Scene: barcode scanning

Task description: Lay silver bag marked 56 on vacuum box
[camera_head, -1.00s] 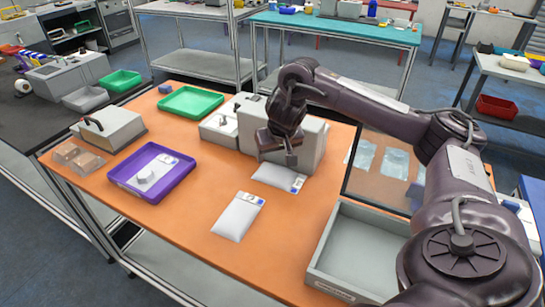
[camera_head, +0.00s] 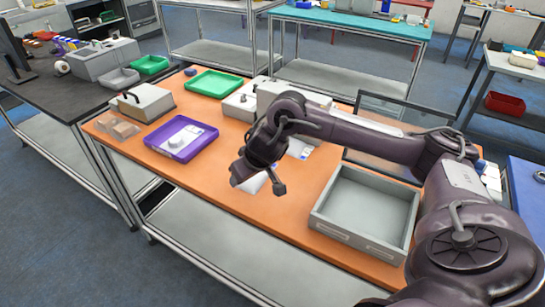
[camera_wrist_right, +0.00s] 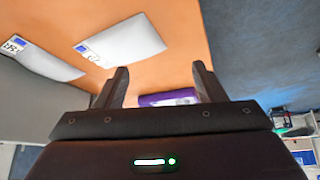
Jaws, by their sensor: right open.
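Two silver-white bags lie flat on the orange table. The nearer bag (camera_head: 256,184) is mostly hidden by my right gripper in the head view; the farther bag (camera_head: 301,149) is partly hidden by my right arm. The right wrist view shows one bag (camera_wrist_right: 128,37) with a blue label and another (camera_wrist_right: 45,62) at the left edge. I cannot read the numbers surely. My right gripper (camera_wrist_right: 160,86) is open and empty, above the table near the bags. A grey open-topped box (camera_head: 365,207) with a see-through panel behind it seems to be the vacuum box; it is empty.
A purple tray (camera_head: 153,144) with a white item stands left of the bags. A green tray (camera_head: 213,82), a grey box with a black handle (camera_head: 142,102) and clear small boxes (camera_head: 117,128) stand farther left and back. The table front is clear.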

